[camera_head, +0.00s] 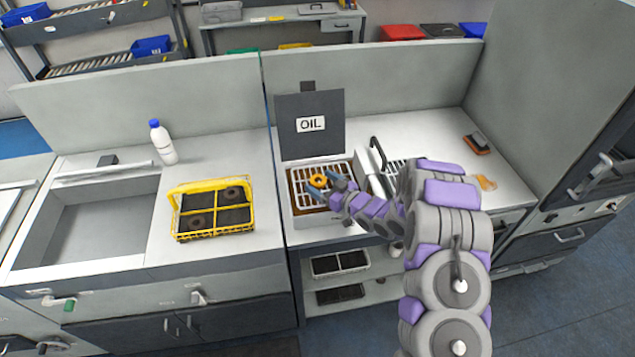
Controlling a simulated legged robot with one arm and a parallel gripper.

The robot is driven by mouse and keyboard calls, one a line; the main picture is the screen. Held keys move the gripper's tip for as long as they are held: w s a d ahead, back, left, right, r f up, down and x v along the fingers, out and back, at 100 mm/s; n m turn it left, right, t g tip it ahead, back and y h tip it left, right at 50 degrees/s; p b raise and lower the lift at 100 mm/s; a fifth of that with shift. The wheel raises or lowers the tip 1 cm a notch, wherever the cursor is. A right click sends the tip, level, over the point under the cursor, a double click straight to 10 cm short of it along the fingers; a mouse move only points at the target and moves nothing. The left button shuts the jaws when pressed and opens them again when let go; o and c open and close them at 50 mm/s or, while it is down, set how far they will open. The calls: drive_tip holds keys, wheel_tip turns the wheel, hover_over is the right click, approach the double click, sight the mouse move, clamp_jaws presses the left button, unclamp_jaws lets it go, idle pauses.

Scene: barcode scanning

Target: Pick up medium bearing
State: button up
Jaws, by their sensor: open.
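An orange ring-shaped bearing (318,181) is at the white grate (302,193) of the oil station, below the grey OIL panel (310,125). My gripper (332,187) is open, at the right side of this ring and very close to it. I cannot tell whether its fingers touch the ring. The picture does not show for certain which bearing is the medium one.
A sink (90,225) is at the left, with a white bottle with a blue cap (163,143) behind it. A dark handle (378,155) stands just right of the grate. A brush (477,144) lies at the back right. My arm covers part of the right counter.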

sight(324, 184)
drive_tip(key=shift+d, duration=0.15)
drive_tip(key=c, duration=1.2)
drive_tip(key=shift+r, duration=0.2)
drive_tip(key=shift+r, duration=0.65)
wheel_tip(324, 184, up, 2)
drive_tip(key=shift+r+p, duration=0.25)
drive_tip(key=shift+p, duration=0.2)
drive_tip(key=s+d, duration=0.7)
drive_tip(key=s, duration=0.7)
drive_tip(key=shift+w+d+r+m+t+h+b, duration=0.35)
drive_tip(key=shift+w+d+r+m+t+h, duration=0.7)
drive_tip(key=shift+d+r, duration=1.55)
drive_tip(key=shift+w+d+r+m+t+h+b, duration=0.5)
drive_tip(key=shift+w+d+r+m+h, duration=0.85)
drive_tip(key=shift+r, duration=2.6)
drive_tip(key=shift+w+d+r+m+t+h+b, duration=0.25)
drive_tip(key=shift+w+d+r+m+t+h, duration=1.05)
drive_tip(key=shift+r, duration=2)
